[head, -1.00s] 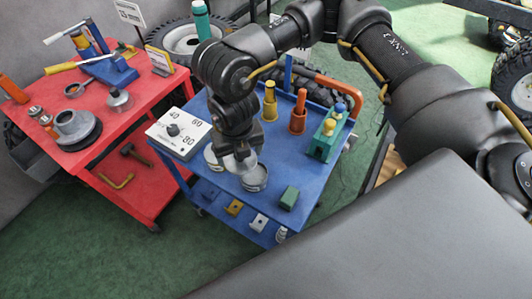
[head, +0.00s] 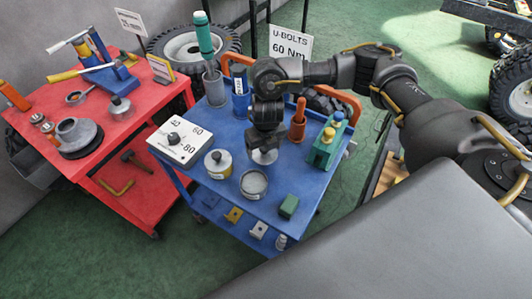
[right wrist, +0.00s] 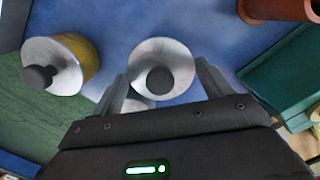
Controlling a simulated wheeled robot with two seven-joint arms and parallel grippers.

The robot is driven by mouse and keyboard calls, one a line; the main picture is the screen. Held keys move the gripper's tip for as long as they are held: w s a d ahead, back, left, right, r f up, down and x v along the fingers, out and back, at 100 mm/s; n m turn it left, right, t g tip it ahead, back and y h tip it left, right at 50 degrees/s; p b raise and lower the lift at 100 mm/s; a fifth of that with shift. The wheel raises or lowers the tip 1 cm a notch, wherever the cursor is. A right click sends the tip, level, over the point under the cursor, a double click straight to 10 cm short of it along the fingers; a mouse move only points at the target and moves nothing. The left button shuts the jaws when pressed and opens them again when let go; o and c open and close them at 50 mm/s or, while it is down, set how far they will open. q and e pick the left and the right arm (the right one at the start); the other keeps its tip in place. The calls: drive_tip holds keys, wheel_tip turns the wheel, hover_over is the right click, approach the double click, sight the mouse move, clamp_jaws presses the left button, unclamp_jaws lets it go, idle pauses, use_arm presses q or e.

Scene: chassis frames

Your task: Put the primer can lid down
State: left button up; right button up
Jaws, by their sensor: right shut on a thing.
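My right gripper (head: 265,152) is shut on the primer can lid (head: 264,157), a silver disc. In the right wrist view the lid (right wrist: 163,62) shows between the two fingers (right wrist: 163,88), with a dark round knob at its middle. The lid is over the blue cart top, behind an open grey can (head: 254,184); the gap beneath it is hard to judge. A lidded can with a yellow band (head: 217,163) stands left of the open can and also shows in the right wrist view (right wrist: 78,55). My left gripper is not in view.
Bare surface shows around the two cans. A red cart (head: 120,145) stands left.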

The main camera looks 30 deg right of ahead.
sight(266, 154)
drive_tip(key=shift+w+d+f, duration=0.2)
drive_tip(key=shift+d+f, duration=0.1)
drive_tip(key=shift+f, duration=0.1)
drive_tip(key=shift+w+d+f, duration=0.1)
drive_tip(key=shift+f, duration=0.8)
drive_tip(key=shift+w+d+f, duration=0.1)
drive_tip(key=shift+f, duration=0.8)
drive_tip(key=shift+s, duration=0.1)
drive_tip(key=o, duration=0.6)
drive_tip(key=shift+f+b, duration=0.15)
drive_tip(key=shift+b, duration=0.15)
drive_tip(key=shift+c, duration=0.2)
drive_tip(key=o, duration=0.4)
drive_tip(key=shift+o, duration=0.2)
